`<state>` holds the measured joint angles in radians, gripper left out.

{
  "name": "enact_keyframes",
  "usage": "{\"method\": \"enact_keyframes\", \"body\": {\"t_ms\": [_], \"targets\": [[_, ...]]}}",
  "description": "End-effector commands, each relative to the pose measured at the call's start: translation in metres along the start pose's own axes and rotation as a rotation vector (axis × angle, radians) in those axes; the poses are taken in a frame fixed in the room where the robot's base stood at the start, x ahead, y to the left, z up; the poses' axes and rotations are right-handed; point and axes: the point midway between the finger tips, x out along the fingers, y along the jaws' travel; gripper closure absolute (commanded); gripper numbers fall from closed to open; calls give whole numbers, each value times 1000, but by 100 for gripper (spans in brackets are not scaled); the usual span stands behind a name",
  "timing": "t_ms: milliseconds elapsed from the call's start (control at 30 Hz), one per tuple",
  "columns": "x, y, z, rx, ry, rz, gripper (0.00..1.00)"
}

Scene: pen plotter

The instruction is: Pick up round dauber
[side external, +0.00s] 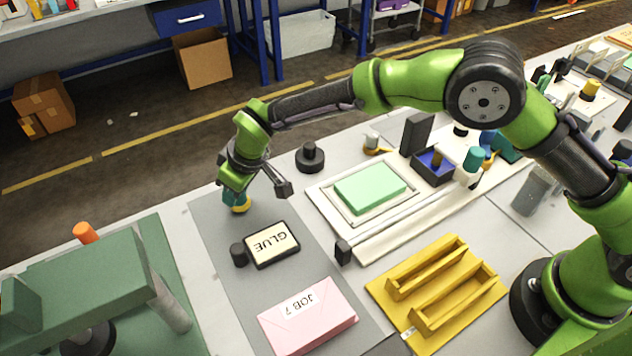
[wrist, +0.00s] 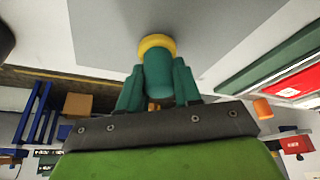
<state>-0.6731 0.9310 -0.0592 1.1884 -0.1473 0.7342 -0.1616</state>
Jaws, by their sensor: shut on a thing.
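The round dauber (wrist: 158,72) has a teal body and a yellow round end. In the wrist view my gripper (wrist: 159,82) is shut on its teal body, with one finger on each side. In the side external view my gripper (side external: 235,189) is at the far edge of the grey mat, with the dauber (side external: 240,205) below it, yellow end down. The dauber's yellow end is at or very near the mat; I cannot tell whether it touches. My fingers partly hide its teal body.
On the grey mat (side external: 225,298) are a GLUE pad (side external: 272,245), a black knob (side external: 239,254) beside it and a pink JOB 7 block (side external: 307,316). A black round weight (side external: 310,157) stands right of my gripper. A green press (side external: 95,285) is at left. A yellow rack (side external: 437,290) lies nearer.

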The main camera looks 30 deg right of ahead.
Motion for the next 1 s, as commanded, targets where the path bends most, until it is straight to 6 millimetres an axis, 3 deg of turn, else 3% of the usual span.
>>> {"method": "enact_keyframes", "body": {"t_ms": [233, 800, 1000], "targets": [[-32, 0, -14, 1, 6, -1, 97], [-84, 5, 94, 0, 1, -1, 97], [-97, 6, 120, 0, 2, 0, 97]]}}
